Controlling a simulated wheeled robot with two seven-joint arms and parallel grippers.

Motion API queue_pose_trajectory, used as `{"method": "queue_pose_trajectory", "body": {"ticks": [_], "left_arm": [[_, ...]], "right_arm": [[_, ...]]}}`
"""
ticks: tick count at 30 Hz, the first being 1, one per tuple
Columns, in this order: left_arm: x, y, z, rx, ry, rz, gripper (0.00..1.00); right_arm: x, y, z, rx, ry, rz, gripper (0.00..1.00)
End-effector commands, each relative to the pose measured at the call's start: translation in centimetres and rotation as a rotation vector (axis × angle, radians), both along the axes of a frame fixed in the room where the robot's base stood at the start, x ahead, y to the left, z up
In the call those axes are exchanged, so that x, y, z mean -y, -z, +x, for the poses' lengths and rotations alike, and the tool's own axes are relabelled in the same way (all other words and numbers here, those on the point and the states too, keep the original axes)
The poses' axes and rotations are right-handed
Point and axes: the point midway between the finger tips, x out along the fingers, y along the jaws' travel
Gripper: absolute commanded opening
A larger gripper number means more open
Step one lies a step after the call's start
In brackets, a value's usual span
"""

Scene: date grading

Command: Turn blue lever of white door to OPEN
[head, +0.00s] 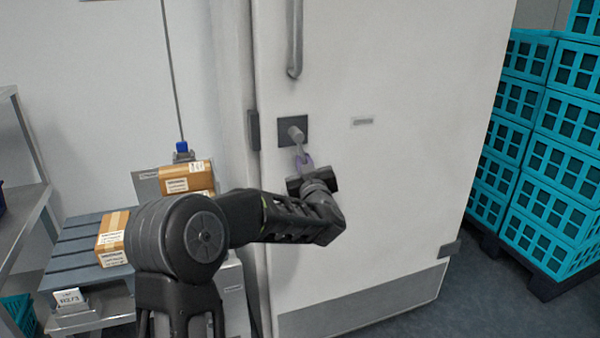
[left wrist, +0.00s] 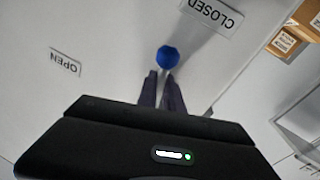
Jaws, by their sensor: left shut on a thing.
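The white door (head: 400,60) stands shut. Its lever (head: 297,134) sits on a dark square plate and hangs down. In the left wrist view a round blue knob (left wrist: 168,57) shows at the lever's end, beyond the fingertips, near the CLOSED label (left wrist: 212,16). The OPEN label (left wrist: 65,62) is off to the left there; a small label plate (head: 362,122) shows right of the lever in the head view. My left gripper (head: 304,162) is shut on the lever, its purplish fingers around the grey stem; the gripper hides the lever's end in the head view.
A grey vertical door handle (head: 295,45) is above the lever. Cartons (head: 187,178) sit at the left, by a slatted rack (head: 80,240) and a metal shelf (head: 25,215). Teal crates (head: 545,205) are stacked on a dark pallet at the right. The floor before the crates is clear.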

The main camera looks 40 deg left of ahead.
Motion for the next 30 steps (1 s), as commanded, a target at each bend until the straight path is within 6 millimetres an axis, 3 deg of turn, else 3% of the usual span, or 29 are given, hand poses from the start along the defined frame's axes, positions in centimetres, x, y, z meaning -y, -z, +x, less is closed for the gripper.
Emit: {"method": "queue_pose_trajectory", "body": {"ticks": [1, 12, 30], "left_arm": [[0.2, 0.6, 0.3, 0.034, 0.002, -0.021, 0.0], [1.6, -0.6, 2.2, 0.316, 0.003, -0.218, 0.0], [3.1, -4.2, 4.4, 0.785, 0.002, -0.543, 0.0]], "right_arm": [[0.0, 1.4, 0.0, 0.0, 0.0, 0.0, 0.36], [0.0, 5.8, 0.0, 0.0, 0.0, 0.0, 0.36], [0.0, 10.2, 0.0, -0.002, 0.005, 0.0, 0.36]]}}
